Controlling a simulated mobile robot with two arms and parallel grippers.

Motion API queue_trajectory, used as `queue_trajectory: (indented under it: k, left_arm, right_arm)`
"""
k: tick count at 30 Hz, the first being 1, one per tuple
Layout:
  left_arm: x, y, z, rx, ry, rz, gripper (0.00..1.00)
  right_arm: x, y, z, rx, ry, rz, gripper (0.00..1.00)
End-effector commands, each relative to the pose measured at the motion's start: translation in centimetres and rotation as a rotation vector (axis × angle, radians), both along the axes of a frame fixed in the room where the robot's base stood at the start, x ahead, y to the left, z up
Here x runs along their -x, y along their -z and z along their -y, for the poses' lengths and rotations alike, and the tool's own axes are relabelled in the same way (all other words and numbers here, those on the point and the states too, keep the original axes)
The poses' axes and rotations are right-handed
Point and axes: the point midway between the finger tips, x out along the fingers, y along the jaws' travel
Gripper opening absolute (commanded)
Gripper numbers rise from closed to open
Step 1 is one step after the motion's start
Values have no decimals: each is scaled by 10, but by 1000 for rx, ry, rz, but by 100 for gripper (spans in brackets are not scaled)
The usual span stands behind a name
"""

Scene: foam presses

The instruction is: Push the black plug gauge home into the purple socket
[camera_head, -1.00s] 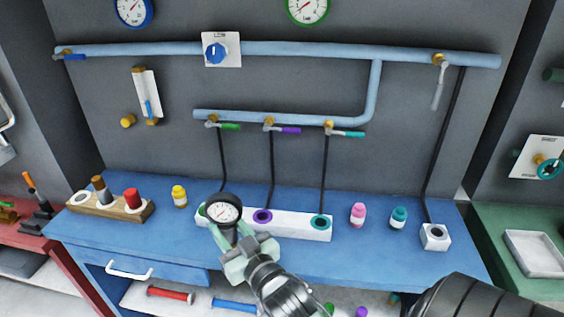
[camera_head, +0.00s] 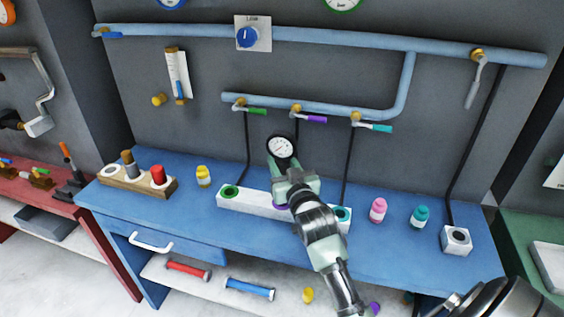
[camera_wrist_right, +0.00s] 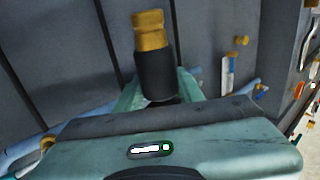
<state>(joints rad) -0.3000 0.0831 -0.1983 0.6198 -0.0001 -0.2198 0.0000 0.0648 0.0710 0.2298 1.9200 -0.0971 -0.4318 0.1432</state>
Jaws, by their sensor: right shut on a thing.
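The black plug gauge (camera_head: 281,147) has a round white dial with a black rim. My right gripper (camera_head: 280,168) is shut on it and holds it over the middle of the white socket block (camera_head: 254,205). In the wrist view the gauge shows as a black cylinder (camera_wrist_right: 156,74) with a brass end, between the fingers (camera_wrist_right: 160,96). The gauge appears above and apart from the socket. My left gripper is not in view.
The block's green socket (camera_head: 231,191) and teal socket (camera_head: 342,213) lie either side. A yellow bottle (camera_head: 203,176), pink bottle (camera_head: 378,210) and teal bottle (camera_head: 419,217) stand on the blue bench (camera_head: 290,250). A wooden rack (camera_head: 140,187) is at left. Pipes and valves run behind.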

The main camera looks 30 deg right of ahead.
Motion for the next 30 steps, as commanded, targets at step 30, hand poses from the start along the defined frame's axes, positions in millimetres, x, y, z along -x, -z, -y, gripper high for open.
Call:
queue_trajectory:
  k: [30]
  left_arm:
    - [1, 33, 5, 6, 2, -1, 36]
  right_arm:
    - [0, 56, 0, 0, 1, 3, 0]
